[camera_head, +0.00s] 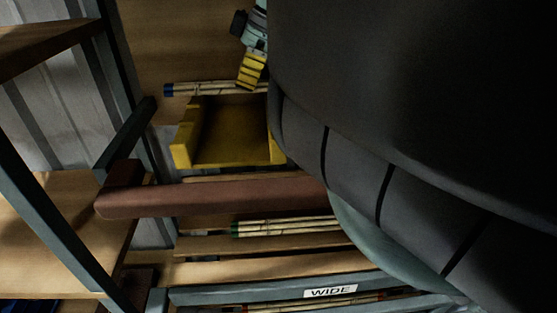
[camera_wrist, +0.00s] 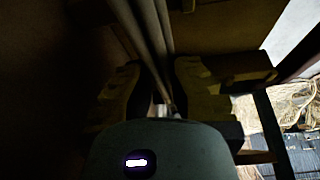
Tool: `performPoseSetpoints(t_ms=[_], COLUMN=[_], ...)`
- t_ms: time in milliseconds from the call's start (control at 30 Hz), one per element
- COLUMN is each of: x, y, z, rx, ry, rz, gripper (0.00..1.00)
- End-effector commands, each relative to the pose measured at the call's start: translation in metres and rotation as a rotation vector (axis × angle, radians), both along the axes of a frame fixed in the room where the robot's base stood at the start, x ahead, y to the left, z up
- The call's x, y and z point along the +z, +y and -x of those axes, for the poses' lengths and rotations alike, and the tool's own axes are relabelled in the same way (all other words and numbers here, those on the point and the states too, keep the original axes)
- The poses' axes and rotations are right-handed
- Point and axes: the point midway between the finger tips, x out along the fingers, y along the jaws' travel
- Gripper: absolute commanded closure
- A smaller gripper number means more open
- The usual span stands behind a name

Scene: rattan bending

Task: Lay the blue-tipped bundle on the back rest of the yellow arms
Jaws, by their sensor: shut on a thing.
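The blue-tipped bundle (camera_head: 208,90), pale sticks with dark bands and a blue left end, lies level across the head view. My gripper (camera_head: 247,84) comes down from above with yellow fingers and is shut on the bundle right of its middle. The yellow arms (camera_head: 185,148) stand just in front of the bundle. The bundle runs along their far edge; whether it touches or rests there I cannot tell. In the dark wrist view the bundle (camera_wrist: 152,35) runs up between the two fingers (camera_wrist: 163,90). The bundle's right end is hidden by my arm in the head view.
A dark red padded bar (camera_head: 210,196) crosses in front of the yellow arms. A green-tipped bundle (camera_head: 285,227) lies on a lower shelf, above a rail labelled WIDE (camera_head: 330,291). A metal-framed shelf (camera_head: 55,230) stands at left. My dark arm hides the right side.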

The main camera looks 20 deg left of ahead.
Motion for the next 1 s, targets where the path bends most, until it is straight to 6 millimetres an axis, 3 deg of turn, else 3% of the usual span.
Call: performPoseSetpoints(t_ms=[33,267,300,433,767,1000], x=[-0.003,-0.005,-0.005,-0.005,0.001,0.035], y=[-0.008,-0.008,-0.008,-0.008,-0.008,-0.019], z=[-0.006,-0.006,-0.006,-0.006,-0.006,-0.010], rx=[-0.024,-0.024,-0.024,-0.025,-0.025,-0.028], ry=[0.000,0.000,-0.001,0.000,0.000,-0.004], rz=[-0.001,-0.001,0.000,0.000,0.000,0.005], gripper=[1.00,1.00,0.75,0.63,0.63,0.63])
